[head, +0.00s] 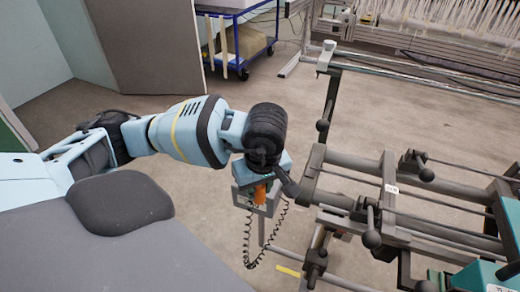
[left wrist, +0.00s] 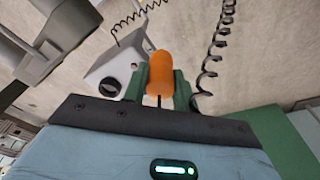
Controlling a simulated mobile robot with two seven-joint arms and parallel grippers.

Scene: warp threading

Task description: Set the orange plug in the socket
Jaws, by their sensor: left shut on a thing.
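The orange plug (head: 260,193) is held by my left gripper (head: 264,182), above the floor beside the machine frame. In the left wrist view the plug (left wrist: 159,73) stands between the two green fingers, which are shut on it. A light grey box (left wrist: 118,68) with a dark round opening, which looks like the socket (left wrist: 110,87), is just left of the plug in that view. The plug appears outside the opening; the exact gap cannot be told. In the head view the box (head: 243,198) is partly hidden behind the gripper. My right gripper is not in view.
A black coiled cord (head: 247,240) hangs in a loop below the box. The grey machine frame (head: 340,160), with rails and clamp handles, stands close on the right. A blue cart (head: 243,60) stands at the back. The floor between is clear.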

